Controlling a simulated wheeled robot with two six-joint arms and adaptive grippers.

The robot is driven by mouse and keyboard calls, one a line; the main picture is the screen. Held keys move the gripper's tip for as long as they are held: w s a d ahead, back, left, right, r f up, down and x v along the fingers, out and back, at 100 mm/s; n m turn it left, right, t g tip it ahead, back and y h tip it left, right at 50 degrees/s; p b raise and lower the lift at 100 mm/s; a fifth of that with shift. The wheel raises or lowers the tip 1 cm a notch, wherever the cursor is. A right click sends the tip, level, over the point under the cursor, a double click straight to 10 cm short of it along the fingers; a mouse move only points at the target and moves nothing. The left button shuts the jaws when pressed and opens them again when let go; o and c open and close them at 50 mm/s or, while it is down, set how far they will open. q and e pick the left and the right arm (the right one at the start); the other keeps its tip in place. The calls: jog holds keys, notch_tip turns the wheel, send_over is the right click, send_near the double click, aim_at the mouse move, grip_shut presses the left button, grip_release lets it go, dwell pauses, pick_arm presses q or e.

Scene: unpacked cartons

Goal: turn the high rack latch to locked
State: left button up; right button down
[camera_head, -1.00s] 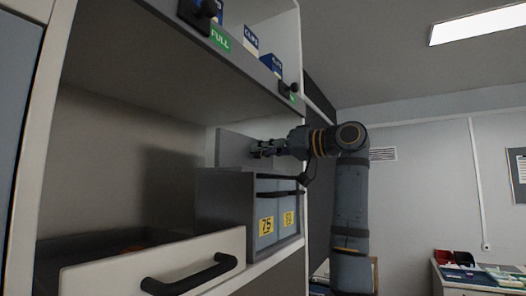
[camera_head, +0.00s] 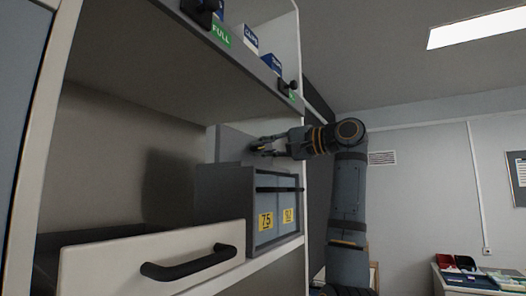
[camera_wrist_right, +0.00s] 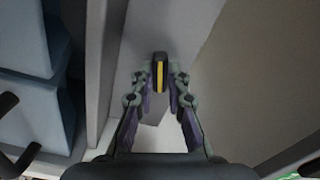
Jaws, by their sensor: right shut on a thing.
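The rack latch handle (camera_wrist_right: 160,72) is a small black piece with a yellow stripe, seen in the right wrist view against a grey panel. My right gripper (camera_wrist_right: 159,85) has its two fingers on either side of it and is shut on it. In the head view my right gripper (camera_head: 262,146) reaches in from the right to a grey panel (camera_head: 232,144) above the drawer box. The latch is too small there to read its position. My left gripper does not show.
Below the right gripper stands a grey box (camera_head: 222,207) with blue drawers numbered 75 and 92. An open drawer with a black handle (camera_head: 190,264) juts out lower left. A shelf (camera_head: 180,75) with blue-and-white boxes and black knobs hangs above.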

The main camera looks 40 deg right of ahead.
jog(key=shift+m+b, duration=0.45)
jog(key=shift+m, duration=1.25)
jog(key=c, duration=1.3)
grip_release()
jog(key=shift+d, duration=0.15)
jog(key=shift+s, duration=0.1)
jog(key=v, duration=1.2)
